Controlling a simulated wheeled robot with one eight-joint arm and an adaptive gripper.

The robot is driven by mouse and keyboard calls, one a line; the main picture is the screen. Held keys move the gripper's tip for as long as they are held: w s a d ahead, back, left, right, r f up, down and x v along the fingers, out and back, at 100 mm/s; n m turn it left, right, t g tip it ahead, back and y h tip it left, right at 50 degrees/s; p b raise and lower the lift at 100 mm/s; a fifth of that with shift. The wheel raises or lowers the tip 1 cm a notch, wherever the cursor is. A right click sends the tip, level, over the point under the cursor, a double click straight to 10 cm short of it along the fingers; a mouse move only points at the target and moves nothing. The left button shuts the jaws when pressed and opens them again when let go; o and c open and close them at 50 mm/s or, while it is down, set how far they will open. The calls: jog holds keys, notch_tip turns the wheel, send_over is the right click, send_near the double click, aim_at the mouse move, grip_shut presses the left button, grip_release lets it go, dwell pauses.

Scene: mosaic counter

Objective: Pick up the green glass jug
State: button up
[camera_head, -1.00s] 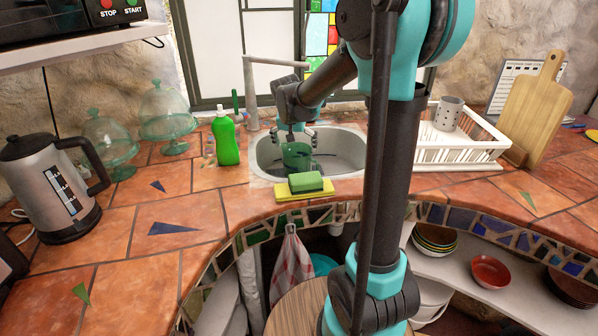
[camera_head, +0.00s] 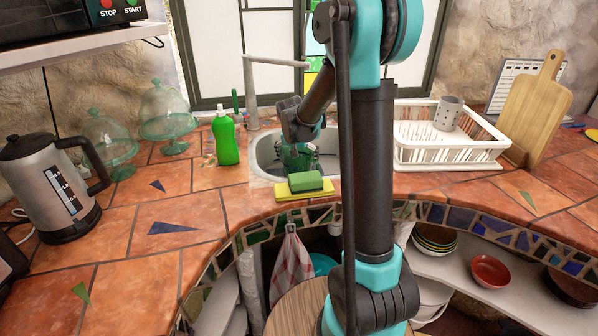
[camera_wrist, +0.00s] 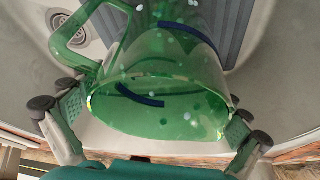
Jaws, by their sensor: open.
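The green glass jug (camera_head: 296,160) stands in the sink, partly hidden by my arm in the head view. In the wrist view the jug (camera_wrist: 165,75) is large and see-through, with dark blue marks and light dots; its handle (camera_wrist: 72,38) is at the upper left. My gripper (camera_wrist: 152,122) is open, with one finger pad on each side of the jug's near rim. I cannot tell whether the pads touch the glass. In the head view my gripper (camera_head: 300,146) is down at the jug.
The metal sink (camera_head: 263,155) surrounds the jug, with a tap (camera_head: 250,90) behind. A green and yellow sponge (camera_head: 305,183) lies at its front edge. A green soap bottle (camera_head: 226,140) stands left, a white dish rack (camera_head: 420,155) right. The tiled counter at left front is mostly clear.

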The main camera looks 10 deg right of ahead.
jog(key=c, duration=1.3)
jog(key=shift+r, duration=0.15)
